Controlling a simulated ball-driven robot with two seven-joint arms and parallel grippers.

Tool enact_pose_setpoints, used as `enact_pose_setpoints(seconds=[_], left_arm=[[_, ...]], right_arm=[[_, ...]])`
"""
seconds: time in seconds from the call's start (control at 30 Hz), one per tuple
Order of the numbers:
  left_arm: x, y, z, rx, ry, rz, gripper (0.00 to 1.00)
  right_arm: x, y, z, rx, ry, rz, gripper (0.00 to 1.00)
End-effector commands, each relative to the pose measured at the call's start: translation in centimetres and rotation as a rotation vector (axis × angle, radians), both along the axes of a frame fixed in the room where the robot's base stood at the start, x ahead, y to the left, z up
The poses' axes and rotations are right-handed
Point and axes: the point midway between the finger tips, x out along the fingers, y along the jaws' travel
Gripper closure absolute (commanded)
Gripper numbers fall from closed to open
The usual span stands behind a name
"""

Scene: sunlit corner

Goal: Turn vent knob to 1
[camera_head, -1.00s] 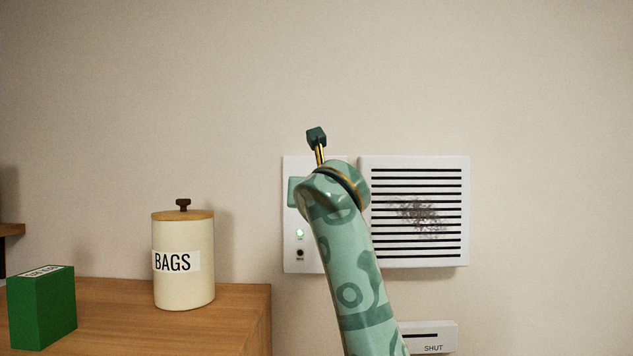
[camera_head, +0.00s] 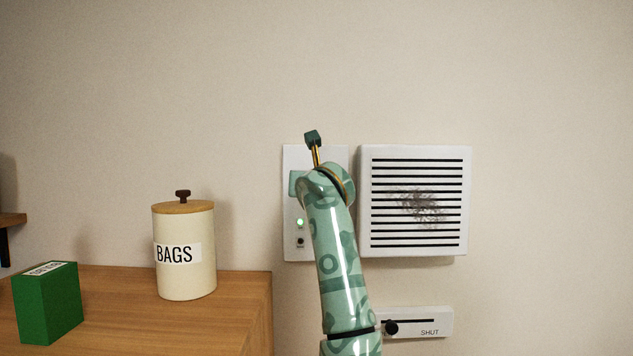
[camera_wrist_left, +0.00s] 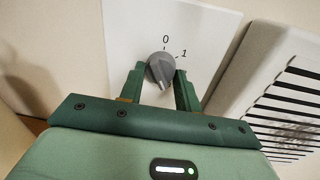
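The vent knob (camera_wrist_left: 160,68) is a grey round dial on a white wall panel, seen in the left wrist view with the marks 0 and 1 above it and to its right. Its ridge runs roughly up and down, its upper end near the 0 side; the exact setting is unclear. My left gripper (camera_wrist_left: 160,82) has its green fingers apart, one on each side of the knob's lower part, with small gaps seeming to show. In the head view my left arm covers the knob on the panel (camera_head: 293,245). My right gripper is out of view.
A slatted white vent (camera_head: 415,250), sooty in the middle, sits right of the panel. Below it is a slider box (camera_head: 432,324) marked SHUT. At left, a wooden counter (camera_head: 115,325) bears a BAGS canister (camera_head: 187,280) and a green box (camera_head: 48,308).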

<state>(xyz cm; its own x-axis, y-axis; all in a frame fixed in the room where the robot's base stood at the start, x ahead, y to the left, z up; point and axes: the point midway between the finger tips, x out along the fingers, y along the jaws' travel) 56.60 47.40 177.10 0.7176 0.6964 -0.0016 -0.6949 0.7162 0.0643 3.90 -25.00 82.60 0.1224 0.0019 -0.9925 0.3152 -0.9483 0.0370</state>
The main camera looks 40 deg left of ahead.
Motion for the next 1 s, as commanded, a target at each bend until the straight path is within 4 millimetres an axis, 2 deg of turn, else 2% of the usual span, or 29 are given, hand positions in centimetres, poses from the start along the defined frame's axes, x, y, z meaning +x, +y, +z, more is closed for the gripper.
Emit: enact_pose_setpoints(seconds=[0.27, 0.47, 1.0], left_arm=[[0.0, 0.0, 0.0, -0.015, -0.015, -0.001, 0.90], [0.0, -0.1, -0.1, -0.078, -0.070, -0.001, 0.90], [0.0, -0.1, 0.1, -0.443, -0.379, 0.000, 0.90]], right_arm=[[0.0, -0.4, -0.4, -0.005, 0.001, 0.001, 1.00], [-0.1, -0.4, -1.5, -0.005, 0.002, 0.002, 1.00], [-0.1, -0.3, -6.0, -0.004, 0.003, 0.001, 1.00]])
